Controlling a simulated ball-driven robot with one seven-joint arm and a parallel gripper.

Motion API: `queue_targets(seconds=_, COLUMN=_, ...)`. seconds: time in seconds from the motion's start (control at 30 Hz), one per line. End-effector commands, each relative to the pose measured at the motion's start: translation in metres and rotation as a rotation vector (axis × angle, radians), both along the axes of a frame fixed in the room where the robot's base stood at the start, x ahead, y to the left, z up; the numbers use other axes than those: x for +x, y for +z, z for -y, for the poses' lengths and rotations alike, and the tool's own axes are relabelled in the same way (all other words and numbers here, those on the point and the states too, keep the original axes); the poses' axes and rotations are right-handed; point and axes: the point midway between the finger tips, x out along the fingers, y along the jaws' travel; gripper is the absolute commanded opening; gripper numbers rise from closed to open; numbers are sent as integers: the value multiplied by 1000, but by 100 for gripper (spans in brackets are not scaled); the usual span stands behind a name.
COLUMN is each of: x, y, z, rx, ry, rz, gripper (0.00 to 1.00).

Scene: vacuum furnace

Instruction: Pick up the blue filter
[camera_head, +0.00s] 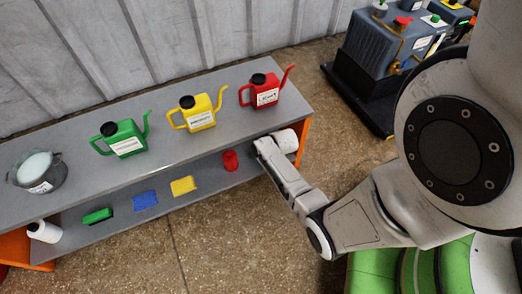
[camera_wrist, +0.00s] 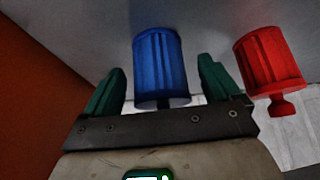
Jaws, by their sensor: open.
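The blue filter (camera_wrist: 160,68) is a ribbed blue cylinder in the middle of the wrist view. It shows between the two green fingers of my gripper (camera_wrist: 160,82), with a gap on each side. My gripper is open and not closed on it. How deep the filter sits between the fingers is hard to tell. In the head view my arm reaches under the right end of the upper shelf; the fingers and the blue filter are hidden there.
A red filter (camera_wrist: 270,60) stands close right of the blue one; a red piece (camera_head: 230,160) shows on the lower shelf (camera_head: 180,212). The upper shelf (camera_head: 70,160) holds green, yellow and red cans. An orange side panel (camera_wrist: 35,100) is close on the left.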

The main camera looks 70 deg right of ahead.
Motion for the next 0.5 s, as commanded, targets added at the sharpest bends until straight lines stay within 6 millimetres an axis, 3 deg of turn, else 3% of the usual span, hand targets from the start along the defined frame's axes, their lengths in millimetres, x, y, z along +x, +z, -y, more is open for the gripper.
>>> queue_targets(seconds=0.1, x=0, y=1, z=0, rx=0, ry=0, rz=0, gripper=90)
queue_targets(seconds=0.5, x=0, y=1, z=0, rx=0, ry=0, rz=0, gripper=51)
